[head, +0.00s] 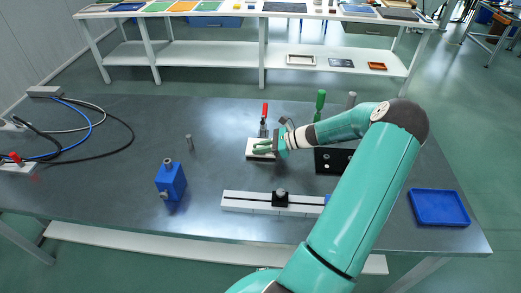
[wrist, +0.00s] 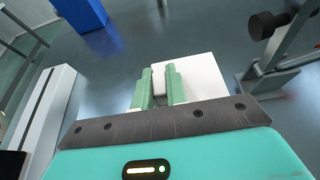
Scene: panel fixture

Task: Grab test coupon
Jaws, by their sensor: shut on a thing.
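The test coupon appears to be the small pale piece (wrist: 158,84) between my fingertips in the wrist view; most of it is hidden by the fingers. My gripper (wrist: 161,86) has pale green fingers and is shut on it. Below lies a white plate (wrist: 205,80). In the head view my gripper (head: 264,149) is low over this white plate (head: 254,156), and the coupon cannot be made out apart from it. A toggle clamp with a red handle (head: 264,112) stands just behind the gripper; its metal arm and black tip (wrist: 262,25) show at the wrist view's right.
A white rail (head: 245,203) lies in front. A black panel (head: 330,160) and green handle (head: 320,100) are right of the gripper. A blue tray (head: 439,207) is far right; cables (head: 100,122) lie left.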

